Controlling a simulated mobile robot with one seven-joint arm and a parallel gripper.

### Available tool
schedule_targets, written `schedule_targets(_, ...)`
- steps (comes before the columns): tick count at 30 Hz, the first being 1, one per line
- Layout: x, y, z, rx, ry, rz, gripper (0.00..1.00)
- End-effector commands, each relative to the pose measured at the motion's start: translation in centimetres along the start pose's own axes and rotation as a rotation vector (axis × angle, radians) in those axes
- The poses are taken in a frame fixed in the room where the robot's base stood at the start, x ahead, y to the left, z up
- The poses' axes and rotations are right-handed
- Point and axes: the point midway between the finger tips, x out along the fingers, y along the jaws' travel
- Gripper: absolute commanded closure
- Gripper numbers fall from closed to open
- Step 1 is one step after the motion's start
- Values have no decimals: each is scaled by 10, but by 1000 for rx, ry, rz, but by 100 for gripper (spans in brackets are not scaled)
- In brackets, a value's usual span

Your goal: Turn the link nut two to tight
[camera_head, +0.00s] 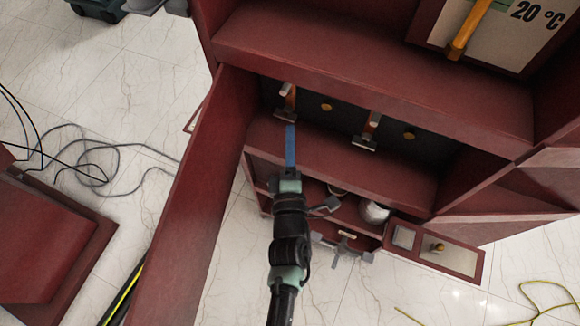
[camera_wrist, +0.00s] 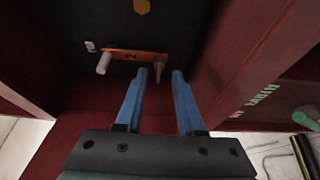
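An orange link bar (camera_wrist: 130,55) with a dark mark like a 2 is fixed on the dark back panel of the red cabinet. In the head view an orange link (camera_head: 287,100) shows at the left, just past my fingertips. A small metal nut or wing peg (camera_wrist: 159,70) sticks out from the link's right end in the wrist view. A pale cylindrical peg (camera_wrist: 103,64) sticks out at its left end. My gripper (camera_wrist: 160,74) is open, with its blue fingers on either side of the nut in the picture. I cannot tell whether they touch it.
A second orange link (camera_head: 370,128) and yellow hexagonal knobs (camera_head: 326,107) are on the same panel. The open cabinet door (camera_head: 190,215) stands close on the left of my arm. A shelf (camera_head: 350,160) lies below the links.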

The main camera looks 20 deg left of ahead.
Motion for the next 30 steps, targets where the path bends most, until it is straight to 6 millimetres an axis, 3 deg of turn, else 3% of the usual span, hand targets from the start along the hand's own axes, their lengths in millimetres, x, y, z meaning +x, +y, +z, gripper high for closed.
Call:
schedule_targets(6,-46,-1,0,1,-1,-3,62)
schedule_targets(12,-73,0,0,0,0,0,62)
schedule_targets(18,-83,0,0,0,0,0,62)
schedule_targets(30,-83,0,0,0,0,1,62)
